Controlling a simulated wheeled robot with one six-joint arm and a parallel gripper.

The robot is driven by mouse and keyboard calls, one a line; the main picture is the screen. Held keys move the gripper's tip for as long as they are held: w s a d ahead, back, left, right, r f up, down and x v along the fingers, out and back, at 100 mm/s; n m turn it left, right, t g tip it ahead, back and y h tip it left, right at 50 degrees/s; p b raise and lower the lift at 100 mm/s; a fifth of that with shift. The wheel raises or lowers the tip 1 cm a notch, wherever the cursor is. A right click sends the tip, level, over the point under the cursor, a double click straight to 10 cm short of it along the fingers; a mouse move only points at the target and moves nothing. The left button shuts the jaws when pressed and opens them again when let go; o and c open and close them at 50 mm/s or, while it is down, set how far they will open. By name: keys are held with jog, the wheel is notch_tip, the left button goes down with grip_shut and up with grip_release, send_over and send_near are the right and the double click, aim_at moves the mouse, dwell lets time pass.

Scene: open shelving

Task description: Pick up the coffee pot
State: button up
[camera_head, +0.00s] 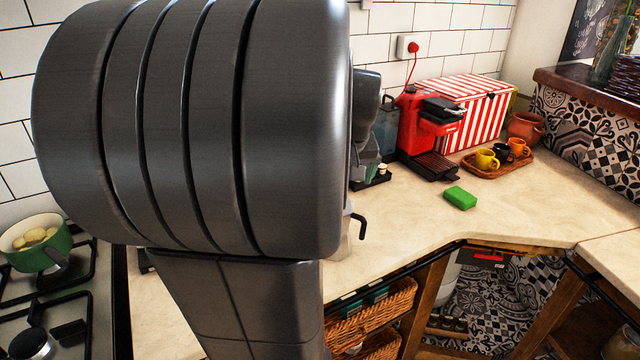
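A thin black curved handle with a small piece of pale, shiny body (345,240) shows at the right edge of my large grey arm link, low on the counter. It may be the coffee pot, but most of it is hidden behind my arm. My arm fills the left and middle of the head view.
A red coffee machine (415,125), a red-and-white striped box (480,95), a wooden tray (468,166) with cups and a green sponge (460,197) stand on the pale counter (420,225). A green pot (38,258) sits on the stove at left. The counter's front middle is clear.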

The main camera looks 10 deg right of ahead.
jog(key=x, duration=0.8)
jog(key=shift+f, duration=0.2)
jog(key=shift+d+x, duration=0.2)
jog(key=shift+x, duration=2.4)
jog(key=shift+c, duration=0.2)
jog(key=c, duration=1.7)
